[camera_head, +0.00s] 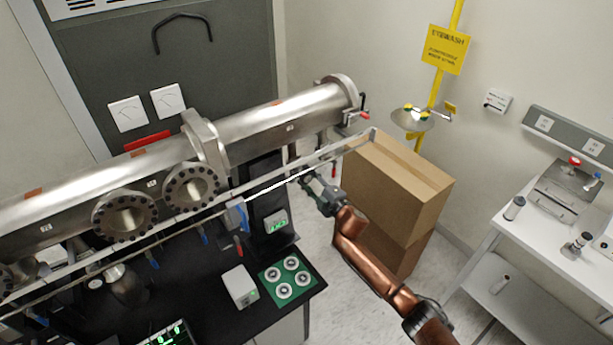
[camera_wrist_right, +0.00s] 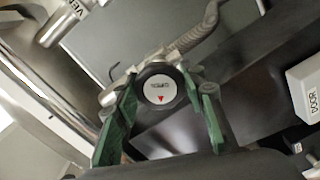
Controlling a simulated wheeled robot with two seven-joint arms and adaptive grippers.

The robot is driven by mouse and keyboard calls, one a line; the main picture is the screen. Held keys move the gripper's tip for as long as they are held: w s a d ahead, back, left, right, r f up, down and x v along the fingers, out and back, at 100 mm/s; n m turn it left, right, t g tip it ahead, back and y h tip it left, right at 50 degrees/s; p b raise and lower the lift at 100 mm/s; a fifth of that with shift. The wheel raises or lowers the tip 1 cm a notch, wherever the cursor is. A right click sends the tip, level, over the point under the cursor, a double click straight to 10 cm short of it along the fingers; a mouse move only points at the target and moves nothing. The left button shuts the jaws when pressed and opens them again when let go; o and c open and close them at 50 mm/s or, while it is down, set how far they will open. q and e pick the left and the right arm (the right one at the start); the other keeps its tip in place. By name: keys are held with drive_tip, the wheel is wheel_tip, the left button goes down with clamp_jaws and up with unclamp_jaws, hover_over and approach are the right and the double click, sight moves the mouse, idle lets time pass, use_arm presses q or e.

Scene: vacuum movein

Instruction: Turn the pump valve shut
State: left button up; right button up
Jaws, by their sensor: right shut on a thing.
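In the head view my right gripper (camera_head: 306,177) is near the right end of the steel tube, in front of the cardboard boxes; the knob is too small to make out there. My left gripper is not in view.
A long steel tube (camera_head: 285,118) with flanged ports runs above a black bench. Stacked cardboard boxes (camera_head: 398,178) stand close behind my right arm. A ribbed hose (camera_wrist_right: 195,35) and a box marked DOOR (camera_wrist_right: 305,85) are near the knob. Open floor lies right of the boxes.

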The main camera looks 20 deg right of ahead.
drive_tip(key=m+p, duration=0.2)
drive_tip(key=m, duration=0.4)
drive_tip(key=m+p, duration=0.1)
drive_tip(key=m, duration=0.4)
drive_tip(key=shift+p, duration=0.35)
drive_tip(key=shift+f+m, duration=0.1)
drive_tip(key=shift+m, duration=0.3)
drive_tip(key=o, duration=1.2)
drive_tip(key=v, duration=1.2)
